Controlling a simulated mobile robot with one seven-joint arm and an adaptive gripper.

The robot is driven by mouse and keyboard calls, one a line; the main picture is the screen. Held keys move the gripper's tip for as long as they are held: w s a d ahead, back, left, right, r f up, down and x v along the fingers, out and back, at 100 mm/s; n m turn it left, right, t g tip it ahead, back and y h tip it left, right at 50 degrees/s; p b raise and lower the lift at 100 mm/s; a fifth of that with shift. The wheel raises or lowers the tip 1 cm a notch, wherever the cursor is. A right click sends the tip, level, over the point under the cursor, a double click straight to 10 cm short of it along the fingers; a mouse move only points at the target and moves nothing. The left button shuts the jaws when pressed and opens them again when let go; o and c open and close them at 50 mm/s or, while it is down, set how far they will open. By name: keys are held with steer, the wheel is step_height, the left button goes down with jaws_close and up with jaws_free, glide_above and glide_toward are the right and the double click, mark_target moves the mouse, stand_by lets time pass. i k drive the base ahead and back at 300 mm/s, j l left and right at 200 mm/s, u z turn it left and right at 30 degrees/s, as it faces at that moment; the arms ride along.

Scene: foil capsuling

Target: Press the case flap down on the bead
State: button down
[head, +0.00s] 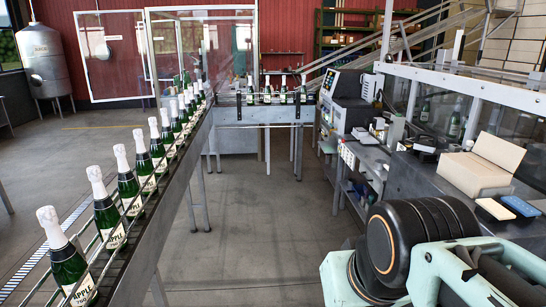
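A pale cardboard case (470,175) sits on the dark bench at the right in the head view. One of its flaps (498,151) stands up, tilted, along the far right side. The bead is too small or hidden to make out. My gripper is not in view. Only thick links of my arm show at the bottom right, in front of the bench and nearer than the case.
A cream pad (495,208) and a blue pad (521,205) lie just in front of the case. A label machine (344,100) stands further back. A conveyor of several foil-topped green bottles (128,189) runs along the left. The floor between (262,215) is clear.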

mark_target(507, 156)
steer(key=i+j+z, duration=0.2)
steer(key=i, duration=0.95)
steer(key=i+z, duration=0.85)
steer(key=i+j, duration=0.05)
